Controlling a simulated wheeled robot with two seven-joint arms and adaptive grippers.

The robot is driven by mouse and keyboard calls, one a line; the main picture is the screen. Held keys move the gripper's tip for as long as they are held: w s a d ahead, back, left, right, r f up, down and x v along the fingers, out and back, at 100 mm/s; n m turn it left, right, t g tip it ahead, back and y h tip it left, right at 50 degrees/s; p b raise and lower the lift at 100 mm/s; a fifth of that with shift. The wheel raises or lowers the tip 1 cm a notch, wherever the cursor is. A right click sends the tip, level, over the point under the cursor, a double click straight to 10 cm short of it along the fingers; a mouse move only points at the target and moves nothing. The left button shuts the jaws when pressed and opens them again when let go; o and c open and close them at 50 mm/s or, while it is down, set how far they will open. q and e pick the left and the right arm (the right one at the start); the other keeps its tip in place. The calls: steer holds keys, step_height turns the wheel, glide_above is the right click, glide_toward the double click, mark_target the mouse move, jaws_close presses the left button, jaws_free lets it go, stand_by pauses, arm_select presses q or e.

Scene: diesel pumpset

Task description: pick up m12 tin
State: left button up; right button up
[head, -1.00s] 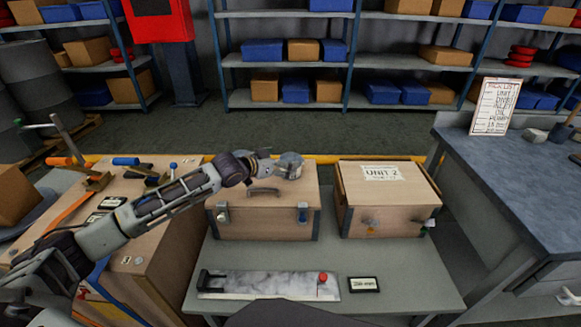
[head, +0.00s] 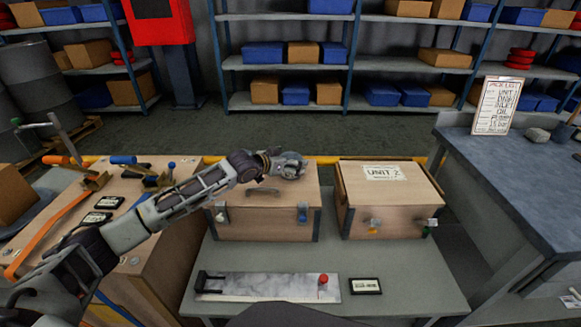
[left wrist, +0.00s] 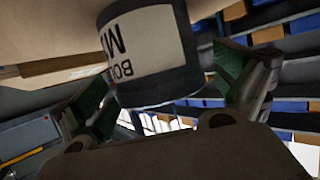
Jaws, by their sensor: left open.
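The m12 tin (left wrist: 150,50) is dark with a white label carrying black letters, and fills the top middle of the left wrist view. My left gripper (head: 290,163) is over the back right of the lid of the left wooden chest (head: 262,220). In the left wrist view its green-padded fingers (left wrist: 168,85) are open, one on either side of the tin; I cannot tell whether they touch it. In the head view tin and gripper blur into one grey shape. My right gripper is not in view.
The UNIT 2 chest (head: 385,205) stands to the right on the same grey table (head: 420,280). A marble-like plate (head: 265,286) and a small dark label (head: 365,286) lie in front. A tool-covered wooden cabinet (head: 170,255) is left, a workbench (head: 500,170) right.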

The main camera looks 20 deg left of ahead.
mark_target(291, 157)
arm_select(q)
steer(key=shift+c, duration=0.2)
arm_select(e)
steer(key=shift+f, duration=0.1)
arm_select(q)
steer(key=c, duration=1.4)
steer(key=shift+c, duration=0.2)
steer(key=shift+r, duration=0.2)
steer(key=shift+r, duration=0.55)
step_height(291, 157, up, 8)
steer(key=p, duration=0.3)
steer(key=shift+r, duration=0.35)
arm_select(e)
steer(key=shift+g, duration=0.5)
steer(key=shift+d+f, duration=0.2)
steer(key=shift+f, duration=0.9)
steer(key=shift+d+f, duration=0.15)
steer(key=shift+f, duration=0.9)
